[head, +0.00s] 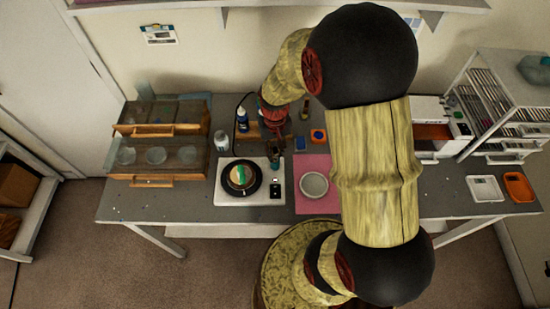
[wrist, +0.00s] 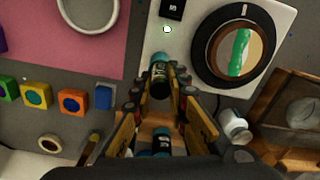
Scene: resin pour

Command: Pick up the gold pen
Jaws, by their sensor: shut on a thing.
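My gripper (wrist: 160,91) is shut on a dark cylinder with a teal end (wrist: 160,70), held between the fingertips near the edge of the white plate. In the head view my gripper (head: 274,156) is small and dark, beside the white plate. No pen shows clearly as gold. A thin gold-brown piece (wrist: 93,142) stands or lies left of my gripper in the wrist view, partly cut off by my wrist. Another teal-ended item (wrist: 162,142) shows between my fingers, near a wooden holder; its body is hidden.
A white plate (head: 223,187) bears a black round dish (head: 241,179) with a green-streaked disc. A pink mat (head: 323,165) bears a white ring-shaped bowl (head: 314,184). Coloured blocks (wrist: 72,101), a white bottle (wrist: 234,127) and wooden-fronted boxes (head: 158,181) stand around.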

